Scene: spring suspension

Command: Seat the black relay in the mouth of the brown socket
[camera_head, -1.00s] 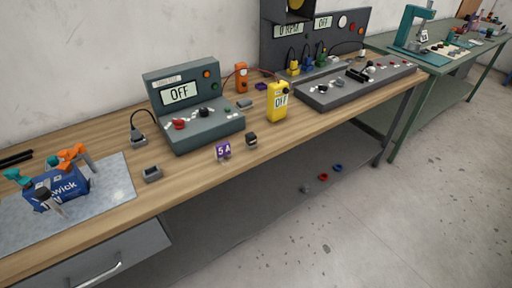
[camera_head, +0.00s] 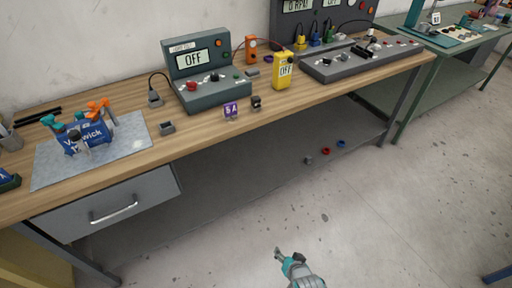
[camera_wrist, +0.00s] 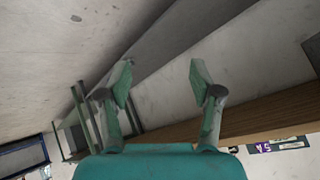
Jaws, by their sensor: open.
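A small black block (camera_head: 256,103), which looks like the relay, stands near the front edge of the wooden bench, just right of a purple 5A piece (camera_head: 231,110). A small grey open-topped box (camera_head: 167,128) stands further left near the front edge. I cannot make out a clearly brown socket, and cannot tell whether this box is it. My gripper (camera_head: 279,254) is open and empty, low over the floor in front of the bench. In the wrist view its fingers (camera_wrist: 162,80) are spread with nothing between them; the purple piece (camera_wrist: 278,146) shows at the right.
A grey OFF meter box (camera_head: 207,75) and a yellow meter (camera_head: 284,70) stand behind the small pieces. A blue toolbox (camera_head: 88,139) sits on a grey mat (camera_head: 50,168) at left. A drawer (camera_head: 112,208) is under the bench front (camera_head: 200,135).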

